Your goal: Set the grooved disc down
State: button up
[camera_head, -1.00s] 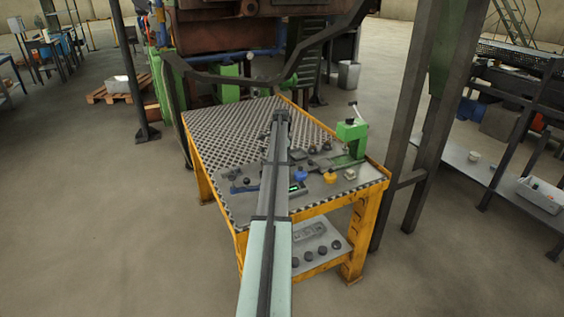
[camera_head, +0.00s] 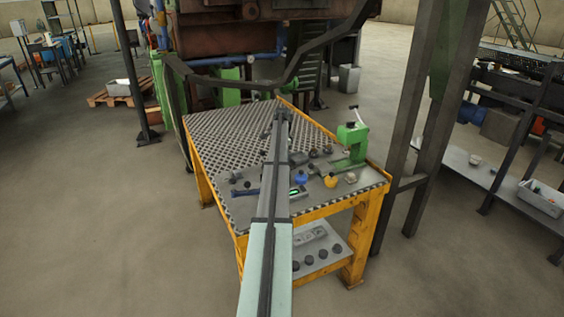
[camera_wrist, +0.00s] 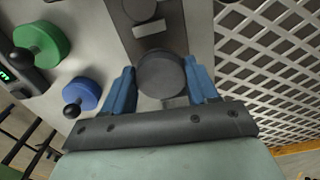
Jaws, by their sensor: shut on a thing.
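The dark round disc (camera_wrist: 161,74) sits between the two blue fingers of my gripper (camera_wrist: 162,86) in the wrist view. The gripper is shut on it. The disc's grooves cannot be made out. Below the disc in the picture lies a dark grey strip (camera_wrist: 150,42) with another dark round piece (camera_wrist: 139,9) on it, near the top edge. Whether the held disc touches the strip cannot be told. In the head view my gripper (camera_head: 283,112) is at the arm's far end over the table, and the disc is hidden there.
A yellow-framed table (camera_head: 232,133) has a patterned top. A green press (camera_head: 352,146) stands at its right. A blue knob (camera_wrist: 80,93) and a green knob (camera_wrist: 40,44) lie left of the gripper. Several dark discs (camera_head: 309,261) lie on the lower shelf.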

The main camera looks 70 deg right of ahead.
notch_tip(320, 180, up, 8)
jog(key=shift+f, duration=0.15)
jog(key=shift+w+a, duration=0.15)
jog(key=shift+w, duration=0.05)
jog(key=w+a+n, duration=0.6)
jog(key=w+a, duration=1.4)
jog(key=w, duration=0.1)
jog(key=w+a+n, duration=0.3)
jog(key=w+a, duration=0.3)
jog(key=a, duration=0.5)
jog(key=w+a+n, duration=0.4)
jog(key=w+a, duration=0.3)
jog(key=a, duration=0.5)
jog(key=a+f+n, duration=0.1)
jog(key=a+n, duration=0.6)
jog(key=a, duration=1.9)
jog(key=s+a+f+n, duration=0.1)
jog(key=a+n, duration=0.6)
jog(key=a, duration=1.8)
jog(key=shift+s+a+f+n, duration=0.15)
jog(key=shift+s+a+n, duration=0.15)
jog(key=shift+a+n, duration=0.1)
jog(key=shift+d, duration=0.1)
